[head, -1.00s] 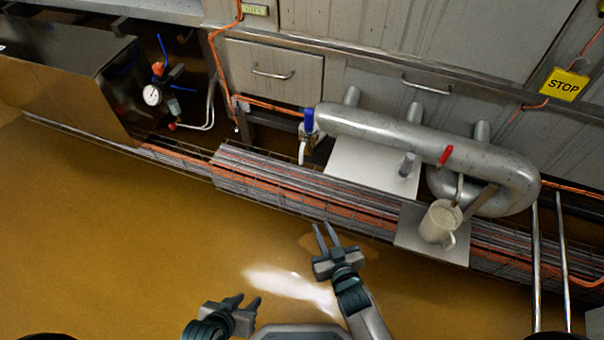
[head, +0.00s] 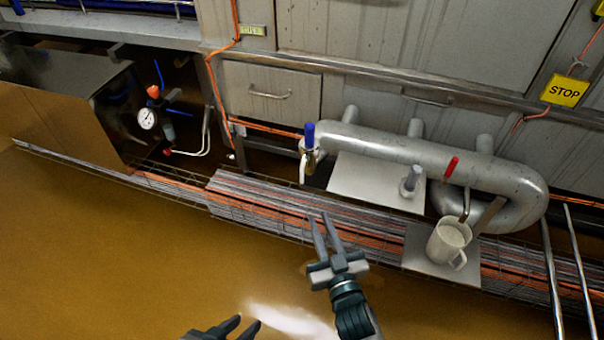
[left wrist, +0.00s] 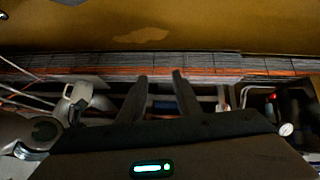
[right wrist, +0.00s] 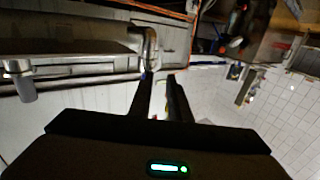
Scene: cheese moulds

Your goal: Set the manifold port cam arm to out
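A thick silver pipe manifold (head: 400,150) runs along the wall in the head view. At its left end is a small valve with an upright blue handle (head: 309,135). Near its right end a red handle (head: 451,167) sits on a tap above a jug. I cannot tell which part is the port cam arm. My right gripper (head: 324,219) is open and empty, below and in front of the manifold, apart from it. Its open fingers show in the right wrist view (right wrist: 160,78). My left gripper (head: 243,322) is at the bottom edge, open in the left wrist view (left wrist: 160,76).
A cream jug (head: 447,243) stands on a metal plate (head: 417,262) under the red tap. A white plate with a grey peg (head: 411,180) lies under the pipe. A cable tray (head: 270,208) runs in front. A gauge (head: 147,119) is at left. The floor nearer me is clear.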

